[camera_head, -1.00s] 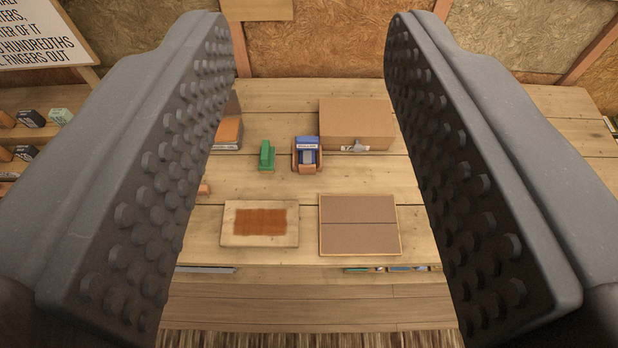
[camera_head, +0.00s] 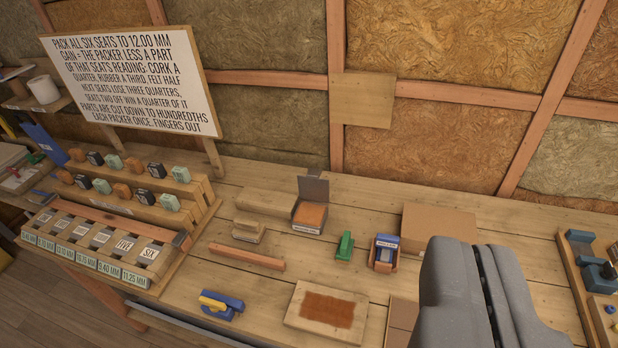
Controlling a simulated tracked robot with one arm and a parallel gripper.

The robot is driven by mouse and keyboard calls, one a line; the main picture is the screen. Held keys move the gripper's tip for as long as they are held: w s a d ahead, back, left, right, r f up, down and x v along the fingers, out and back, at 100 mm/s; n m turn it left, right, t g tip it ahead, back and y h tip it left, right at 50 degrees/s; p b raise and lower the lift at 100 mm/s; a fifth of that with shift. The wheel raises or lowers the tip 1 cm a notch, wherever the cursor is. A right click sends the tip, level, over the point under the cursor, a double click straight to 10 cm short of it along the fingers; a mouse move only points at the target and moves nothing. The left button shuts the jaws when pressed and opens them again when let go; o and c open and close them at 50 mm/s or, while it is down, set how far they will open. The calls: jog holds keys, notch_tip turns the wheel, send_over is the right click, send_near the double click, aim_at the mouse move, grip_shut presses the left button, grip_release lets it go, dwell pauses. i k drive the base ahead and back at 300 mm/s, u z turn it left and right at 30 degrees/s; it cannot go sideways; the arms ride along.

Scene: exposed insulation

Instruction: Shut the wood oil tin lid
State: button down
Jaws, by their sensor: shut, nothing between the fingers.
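A small square tin (camera_head: 309,216) stands on the bench near the picture's middle, with orange-brown contents and a pale label on its front that is too small to read. It appears to be the wood oil tin. Its dark grey lid (camera_head: 313,188) stands raised at the back edge, so the tin is open. My gripper (camera_head: 474,262) is at the lower right, its two grey fingers shut together and empty. In the picture it is to the right of and below the tin, well apart from it.
A green block (camera_head: 345,246) and a blue-topped item (camera_head: 384,253) stand between tin and gripper. A wooden block (camera_head: 265,202) is just left of the tin. A stained board (camera_head: 327,312) lies in front. A cardboard box (camera_head: 438,226) is at the right, a rack (camera_head: 118,225) far left.

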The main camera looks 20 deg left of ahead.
aim_at(312, 187)
jog(key=z, duration=0.2)
jog(key=k, duration=0.2)
jog(key=u, duration=0.65)
jog(key=i, duration=1.4)
jog(key=z, duration=0.5)
